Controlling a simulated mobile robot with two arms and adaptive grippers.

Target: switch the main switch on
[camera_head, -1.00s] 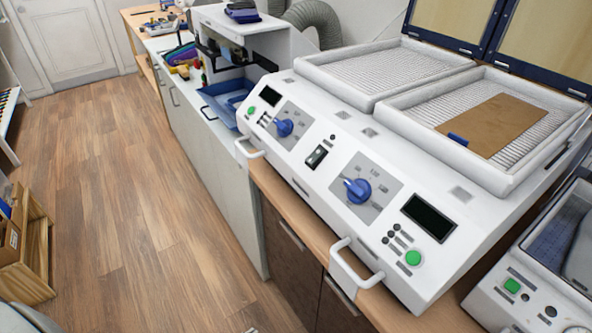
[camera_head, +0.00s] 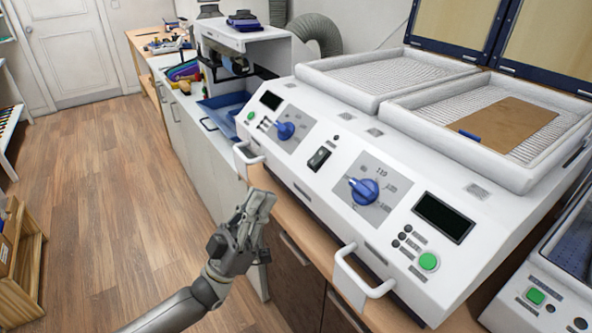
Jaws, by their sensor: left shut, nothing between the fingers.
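A white forming machine stands on the counter, with a sloped front panel. The main switch (camera_head: 319,159), a small black rocker, sits in the middle of that panel between two blue rotary knobs. Whether it is on or off cannot be told at this size. My left gripper (camera_head: 262,196) is shut and empty. It points up in front of the machine's front edge, below and left of the switch and apart from it. My right gripper is not in view.
The left knob (camera_head: 286,131) and right knob (camera_head: 363,191) flank the switch. A brown sheet (camera_head: 508,124) lies on the right bed. Open floor (camera_head: 100,190) lies left.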

